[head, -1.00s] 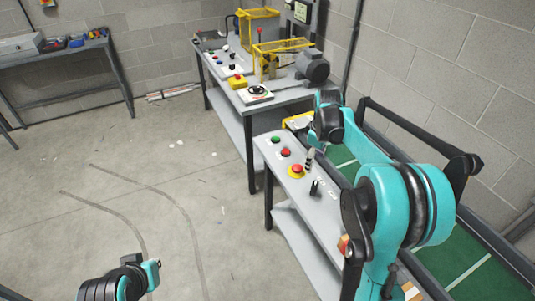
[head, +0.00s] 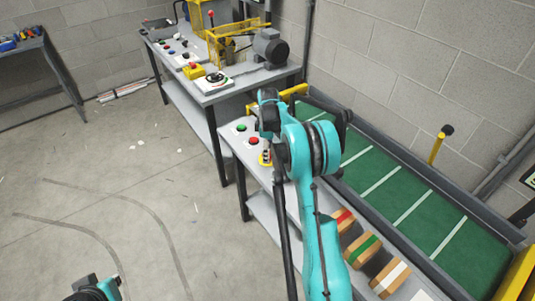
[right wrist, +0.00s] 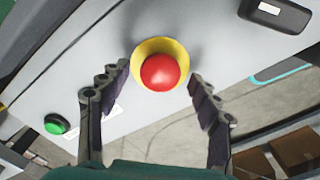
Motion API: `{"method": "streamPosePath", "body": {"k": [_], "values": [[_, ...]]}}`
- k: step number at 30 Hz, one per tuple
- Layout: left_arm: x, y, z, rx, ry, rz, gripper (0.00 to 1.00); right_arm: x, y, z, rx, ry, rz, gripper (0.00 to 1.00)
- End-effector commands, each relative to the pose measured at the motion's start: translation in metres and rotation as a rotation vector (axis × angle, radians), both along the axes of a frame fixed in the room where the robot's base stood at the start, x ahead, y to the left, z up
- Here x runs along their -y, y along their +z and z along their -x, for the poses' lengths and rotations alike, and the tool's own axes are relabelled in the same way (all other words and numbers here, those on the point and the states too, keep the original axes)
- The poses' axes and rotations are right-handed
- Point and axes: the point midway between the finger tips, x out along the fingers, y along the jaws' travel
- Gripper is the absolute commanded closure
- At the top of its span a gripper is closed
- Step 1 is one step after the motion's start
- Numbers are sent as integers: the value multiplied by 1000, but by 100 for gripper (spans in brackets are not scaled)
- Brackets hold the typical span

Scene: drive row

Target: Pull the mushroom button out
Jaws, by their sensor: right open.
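The mushroom button (right wrist: 160,72) is a round red cap on a yellow ring, standing on the grey panel. In the right wrist view it is large, in the upper middle. In the head view only part of its yellow base (head: 264,160) shows beside my right arm. My right gripper (right wrist: 160,76) is open, with one dark finger to the left of the button and one to the right. The fingertips appear apart from the cap. My right gripper is hidden behind my arm in the head view. Only part of my left arm shows at bottom left.
A green button (head: 240,128) and another red button (head: 251,141) share the panel. Several striped wooden blocks (head: 362,248) lie nearer me, beside the green conveyor (head: 400,195). A bench with a grey motor (head: 270,46) stands behind.

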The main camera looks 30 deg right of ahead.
Motion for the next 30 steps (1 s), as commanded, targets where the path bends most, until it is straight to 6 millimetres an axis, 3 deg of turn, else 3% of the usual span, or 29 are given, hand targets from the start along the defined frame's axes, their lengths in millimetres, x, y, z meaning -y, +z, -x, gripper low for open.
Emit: {"method": "streamPosePath", "body": {"k": [9, 16, 20, 25, 30], "values": [[0, -1, 0, 0, 0, 0, 100, 0, -3, 0, 0, 0, 0, 39], [0, -1, 0, 0, 0, 0, 100, 0, -3, 0, 0, 0, 0, 100], [0, 1, 0, 0, 0, 0, 100, 0, -1, 0, 0, 0, 0, 100], [0, 14, 0, 0, 0, 0, 100, 0, 14, 0, 1, 0, 1, 100], [0, 13, 0, 0, 0, 0, 100, 0, 14, 0, 1, 0, 1, 100]]}}
